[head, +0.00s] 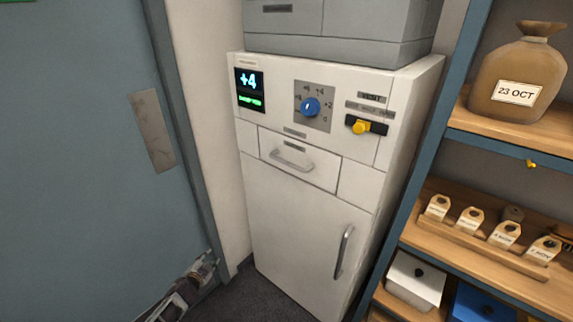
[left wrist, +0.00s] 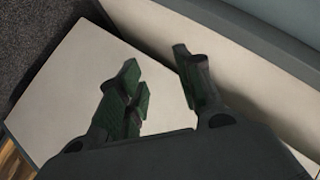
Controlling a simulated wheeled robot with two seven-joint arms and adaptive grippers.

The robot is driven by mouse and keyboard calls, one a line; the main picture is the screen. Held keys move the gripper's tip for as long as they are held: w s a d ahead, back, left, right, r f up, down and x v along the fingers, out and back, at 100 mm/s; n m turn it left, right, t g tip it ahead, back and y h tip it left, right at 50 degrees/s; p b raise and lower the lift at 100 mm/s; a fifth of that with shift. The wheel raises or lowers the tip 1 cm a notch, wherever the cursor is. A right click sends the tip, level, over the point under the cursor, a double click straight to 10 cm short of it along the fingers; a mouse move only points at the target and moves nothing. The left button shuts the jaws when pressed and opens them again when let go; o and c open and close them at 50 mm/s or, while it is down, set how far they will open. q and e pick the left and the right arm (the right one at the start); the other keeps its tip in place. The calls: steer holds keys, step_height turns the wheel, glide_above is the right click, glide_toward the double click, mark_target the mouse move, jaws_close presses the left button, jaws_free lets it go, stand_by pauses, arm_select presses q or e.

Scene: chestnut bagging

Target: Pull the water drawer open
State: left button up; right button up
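The water drawer (head: 322,175) is a white front in the upper part of a white cabinet, under the control panel. It sits flush with the cabinet, so it is closed. Its horizontal bar handle (head: 291,160) is free, with nothing touching it. My left gripper (head: 205,268) is low at the left in the head view, beside the door frame, well below and left of the drawer. In the left wrist view my left gripper (left wrist: 158,70) has its fingers spread with nothing between them. Pale flat surfaces lie beyond them. My right gripper is in neither view.
The cabinet (head: 290,235) has a lower door with an upright handle (head: 344,252). Its panel carries a blue knob (head: 310,107) and a yellow lever (head: 361,127). A shelf unit (head: 465,135) stands close on the right, a blue-grey door (head: 70,150) on the left.

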arm_select(q)
steer(key=w+d+r+m+t+h, duration=0.1)
steer(key=d+r+m+t+h, duration=0.3)
steer(key=r, duration=0.6)
steer(key=w+d+r+m+g, duration=0.1)
steer(key=w+d+r+m, duration=0.1)
steer(key=d+r, duration=0.6)
steer(key=w+d+r+m+t+h, duration=0.1)
steer(key=d+r+m+t+h, duration=0.15)
steer(key=r, duration=0.95)
steer(key=s+d+r+m+g+h, duration=0.1)
steer(key=s+d+r+m+h, duration=0.4)
steer(key=d+r, duration=0.4)
steer(key=shift+r+m, duration=0.5)
steer(key=shift+m, duration=0.35)
steer(key=shift+w+g, duration=0.2)
steer(key=shift+g, duration=0.05)
